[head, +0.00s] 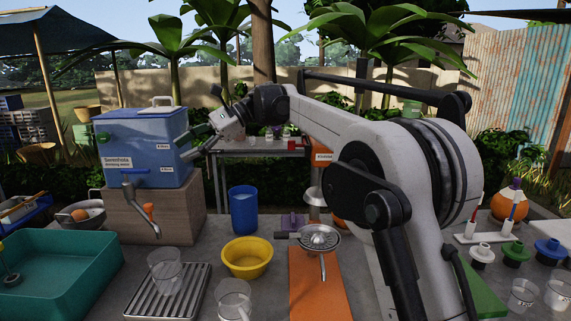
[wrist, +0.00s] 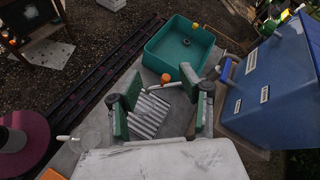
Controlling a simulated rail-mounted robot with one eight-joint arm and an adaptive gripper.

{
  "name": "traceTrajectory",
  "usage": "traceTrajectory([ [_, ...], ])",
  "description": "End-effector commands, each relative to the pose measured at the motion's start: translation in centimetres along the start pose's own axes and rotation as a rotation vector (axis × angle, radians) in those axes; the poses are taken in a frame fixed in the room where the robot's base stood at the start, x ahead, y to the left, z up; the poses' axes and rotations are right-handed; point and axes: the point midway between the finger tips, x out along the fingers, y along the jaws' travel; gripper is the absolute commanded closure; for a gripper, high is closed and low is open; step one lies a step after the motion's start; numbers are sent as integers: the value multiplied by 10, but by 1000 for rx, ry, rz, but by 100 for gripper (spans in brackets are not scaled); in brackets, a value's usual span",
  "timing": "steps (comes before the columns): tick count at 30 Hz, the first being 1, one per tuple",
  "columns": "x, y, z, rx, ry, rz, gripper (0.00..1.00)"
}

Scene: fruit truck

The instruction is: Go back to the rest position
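My gripper (head: 187,145) is raised in the air just right of the blue drink cooler (head: 148,135), high above the counter. Its fingers are apart, and nothing is between them in the wrist view (wrist: 162,100). The cooler stands on a wooden box (head: 150,216) and also shows at the right of the wrist view (wrist: 270,85). I cannot tell whether the gripper touches the cooler.
On the counter are a teal basin (head: 60,262), a metal drip grate (head: 150,306) with a clear cup (head: 165,272), a yellow bowl (head: 247,262), a blue cup (head: 243,212), an orange board (head: 312,295) and a metal strainer (head: 319,238). Several cups and lids crowd the right.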

Motion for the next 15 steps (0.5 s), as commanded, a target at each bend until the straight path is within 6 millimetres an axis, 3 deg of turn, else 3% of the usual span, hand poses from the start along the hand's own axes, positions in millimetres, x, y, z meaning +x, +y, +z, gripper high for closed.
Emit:
traceTrajectory([
  [8, -49, 59, 3, -138, 224, -40, 61],
  [15, -84, 123, 0, -266, 421, -37, 61],
])
